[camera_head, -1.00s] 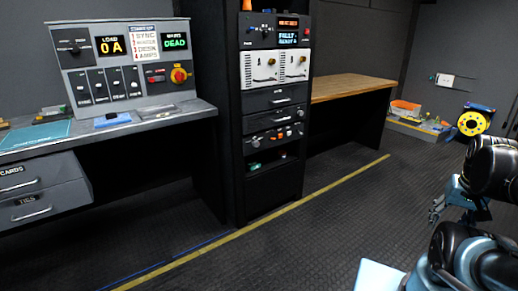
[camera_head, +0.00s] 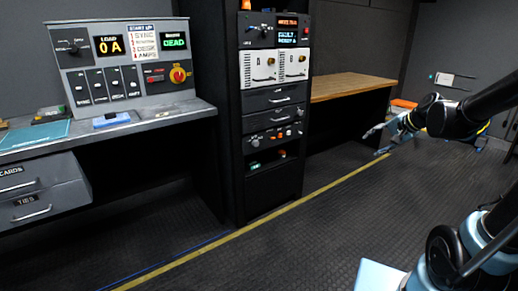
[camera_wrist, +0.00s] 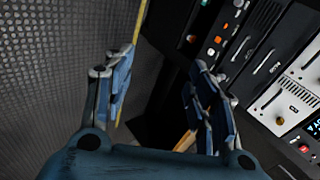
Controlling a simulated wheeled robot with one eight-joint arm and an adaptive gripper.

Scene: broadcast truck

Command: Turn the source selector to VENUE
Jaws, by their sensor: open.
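The desk console (camera_head: 125,62) at left carries a dark rotary knob (camera_head: 73,48) on its upper left panel. Its small labels are too blurred to read, so I cannot confirm that it is the source selector or where it points. The rack also has small knobs, on its lower panel (camera_head: 272,141) and beside its top display. My gripper (camera_head: 374,134) is in the air right of the rack, in front of the wooden bench, well apart from the console. In the wrist view its blue fingers (camera_wrist: 160,95) are spread with nothing between them.
The rack (camera_head: 272,195) stands between the console desk and the wooden bench (camera_head: 350,86). A red-and-yellow knob (camera_head: 178,74) is on the console's right. A blue item (camera_head: 111,119) lies on the desk. The floor ahead is clear, with a yellow line.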

